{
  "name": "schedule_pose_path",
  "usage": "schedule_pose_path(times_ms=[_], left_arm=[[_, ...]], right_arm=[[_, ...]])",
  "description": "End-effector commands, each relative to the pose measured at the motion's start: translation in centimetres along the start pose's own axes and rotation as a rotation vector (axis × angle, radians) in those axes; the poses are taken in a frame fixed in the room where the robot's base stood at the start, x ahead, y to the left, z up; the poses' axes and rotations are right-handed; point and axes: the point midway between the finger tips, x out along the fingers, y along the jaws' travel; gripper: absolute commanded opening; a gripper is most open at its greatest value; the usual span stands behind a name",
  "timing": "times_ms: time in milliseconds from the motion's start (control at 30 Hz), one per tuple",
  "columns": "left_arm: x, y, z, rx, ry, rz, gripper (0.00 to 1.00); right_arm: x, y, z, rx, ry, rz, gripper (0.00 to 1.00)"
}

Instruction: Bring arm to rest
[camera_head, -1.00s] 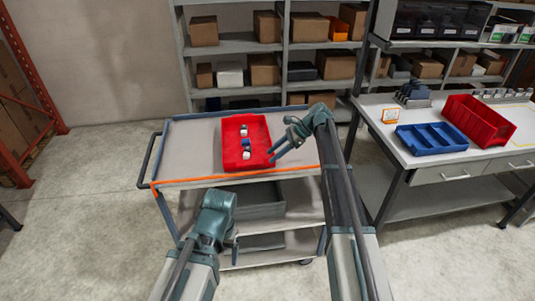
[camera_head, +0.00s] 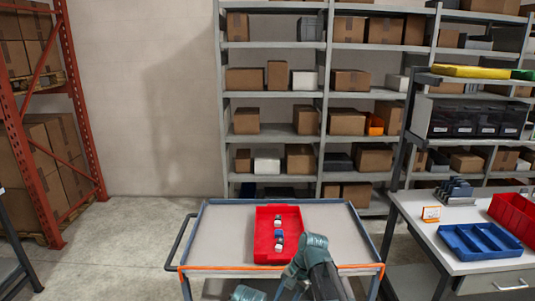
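My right arm comes up from the bottom edge and bends over the front edge of the cart, right of the red tray's near end. Its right gripper (camera_head: 290,287) points down at the bottom of the picture; its fingertips are cut off or unclear, and no held thing shows. Only a small part of my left arm shows at the bottom edge, left of the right arm; its gripper is out of view. The red tray (camera_head: 262,245) lies on the cart top and holds several small white and blue pieces (camera_head: 279,236).
The grey cart (camera_head: 222,235) has an orange front edge and a handle at left. At right a workbench (camera_head: 420,212) bears a blue divided tray (camera_head: 480,240) and a red bin (camera_head: 515,214). Shelves of boxes stand behind, and an orange rack (camera_head: 80,130) at left. Floor left of the cart is clear.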

Motion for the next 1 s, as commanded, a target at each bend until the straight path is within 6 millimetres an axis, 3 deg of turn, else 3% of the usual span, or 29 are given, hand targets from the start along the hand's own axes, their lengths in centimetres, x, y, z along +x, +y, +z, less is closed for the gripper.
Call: schedule_pose_path(times_ms=[33,100,200,300,500,1000], left_arm=[[0.0,0.0,0.0,0.0,0.0,0.0,0.81],[0.0,0.0,0.0,0.0,0.0,0.0,0.81],[0.0,0.0,0.0,0.0,0.0,0.0,0.81],[0.0,0.0,0.0,0.0,0.0,0.0,0.81],[0.0,0.0,0.0,0.0,0.0,0.0,0.81],[0.0,0.0,0.0,0.0,0.0,0.0,0.81]], right_arm=[[1.3,2.5,4.3,-0.161,0.037,0.071,0.47],[2.2,4.7,7.2,-0.368,0.081,0.165,0.47],[2.8,7.4,10.2,-0.614,0.12,0.283,0.47],[2.9,9.2,11.8,-0.786,0.141,0.372,0.47],[2.8,10.6,12.8,-0.93,0.153,0.451,0.47],[2.7,10.5,12.7,-0.936,0.152,0.453,0.47]])
